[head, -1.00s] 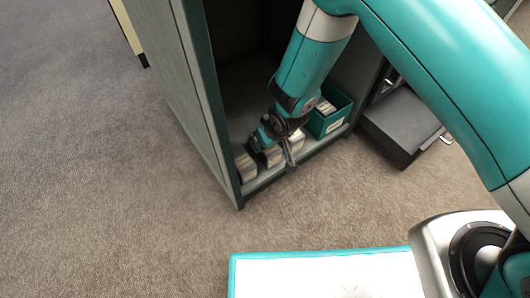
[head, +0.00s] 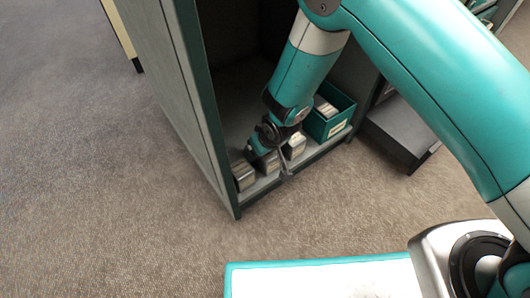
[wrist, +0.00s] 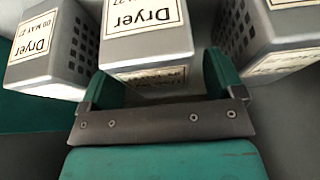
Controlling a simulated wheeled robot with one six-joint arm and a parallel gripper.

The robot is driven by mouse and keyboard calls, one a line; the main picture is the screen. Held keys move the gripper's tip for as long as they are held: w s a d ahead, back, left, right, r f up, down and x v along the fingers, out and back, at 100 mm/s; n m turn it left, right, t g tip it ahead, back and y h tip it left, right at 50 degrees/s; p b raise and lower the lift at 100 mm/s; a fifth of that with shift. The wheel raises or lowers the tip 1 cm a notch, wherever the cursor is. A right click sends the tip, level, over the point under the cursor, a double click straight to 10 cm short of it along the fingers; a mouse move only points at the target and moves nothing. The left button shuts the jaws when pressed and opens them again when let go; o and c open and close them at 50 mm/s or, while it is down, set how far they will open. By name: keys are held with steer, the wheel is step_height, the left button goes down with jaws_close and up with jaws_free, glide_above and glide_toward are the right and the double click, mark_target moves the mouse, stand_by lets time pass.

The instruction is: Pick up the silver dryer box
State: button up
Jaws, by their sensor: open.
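Several silver boxes stand in a row on the cabinet's bottom shelf. In the wrist view the middle silver box (wrist: 148,32) has a white label reading "Dryer". My gripper (wrist: 162,85) is open, with one teal finger at each side of this box's near end; I cannot tell whether they touch it. A right silver box (wrist: 262,30) has a label only partly in view. In the head view my gripper (head: 258,158) is low at the row and hides part of the middle box.
The cabinet's side wall (head: 180,90) stands close at the left of the row. A teal bin (head: 328,122) holding pale items is on the shelf at the right. A dark grey low box or drawer (head: 398,128) is beyond it.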

steer(key=shift+f, duration=0.25)
stand_by(0.3)
steer(key=c, duration=1.2)
steer(key=shift+o, duration=0.2)
steer(key=shift+r, duration=0.1)
